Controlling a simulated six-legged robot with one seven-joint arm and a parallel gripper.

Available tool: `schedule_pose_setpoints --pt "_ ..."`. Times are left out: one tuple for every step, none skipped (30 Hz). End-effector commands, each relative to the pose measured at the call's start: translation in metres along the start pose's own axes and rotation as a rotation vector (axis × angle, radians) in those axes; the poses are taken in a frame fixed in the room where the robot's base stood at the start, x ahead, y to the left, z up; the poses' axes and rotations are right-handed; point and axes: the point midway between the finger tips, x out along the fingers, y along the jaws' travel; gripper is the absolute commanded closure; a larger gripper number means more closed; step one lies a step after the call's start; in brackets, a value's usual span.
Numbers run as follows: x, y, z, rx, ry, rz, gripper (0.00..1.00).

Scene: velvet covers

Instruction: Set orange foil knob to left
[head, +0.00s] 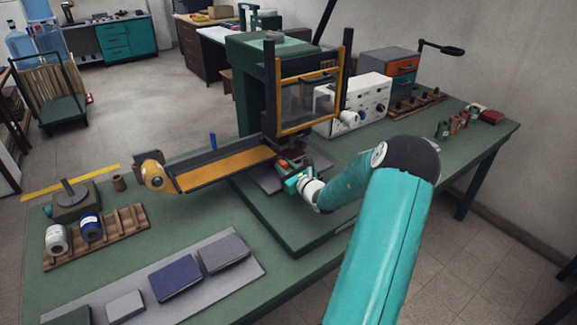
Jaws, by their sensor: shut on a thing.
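A round orange-yellow piece (153,174) sits at the left end of the long orange-and-dark tray (225,170) beside the green press (250,85). It is the only round orange part I can make out as a knob, but its setting is too small to read. My gripper (291,177) is low at the press bed, at the tray's right end and far from that round piece. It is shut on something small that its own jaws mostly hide. A dark red patch (292,156) shows just behind it.
The yellow-framed guard (308,95) stands above my gripper. A white control box (352,105) is behind at right. A wooden rack with spools (95,237) and a grey mat with blocks (215,283) lie at front left.

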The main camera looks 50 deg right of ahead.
Motion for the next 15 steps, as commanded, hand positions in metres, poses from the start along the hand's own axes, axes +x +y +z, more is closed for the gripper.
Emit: schedule_pose_setpoints --pt "0.0001 0.0037 -0.0008 0.002 0.002 0.006 1.0" --pt "0.0001 0.0041 -0.0008 0.002 0.002 0.006 1.0" --pt "0.0002 0.0045 -0.0008 0.002 0.001 0.006 1.0" --pt "0.0002 0.0049 -0.0008 0.002 0.001 0.007 1.0" --pt "0.0003 0.0052 -0.0007 0.002 0.001 0.007 1.0" --pt "0.0003 0.0058 -0.0007 0.003 0.001 0.008 1.0" --pt "0.0003 0.0063 -0.0006 0.003 0.001 0.008 1.0" --pt "0.0003 0.0065 -0.0006 0.003 0.001 0.008 1.0" --pt "0.0004 0.0068 -0.0006 0.003 0.001 0.009 0.68" --pt "0.0004 0.0068 -0.0006 0.003 0.001 0.009 0.62" --pt "0.0005 0.0067 -0.0005 0.003 0.001 0.009 0.56" --pt "0.0005 0.0063 -0.0004 0.003 0.001 0.008 0.53" --pt "0.0004 0.006 -0.0003 0.003 0.001 0.008 0.53" --pt "0.0004 0.0057 -0.0003 0.003 0.001 0.007 0.53" --pt "0.0004 0.0053 -0.0003 0.002 0.001 0.007 0.53"
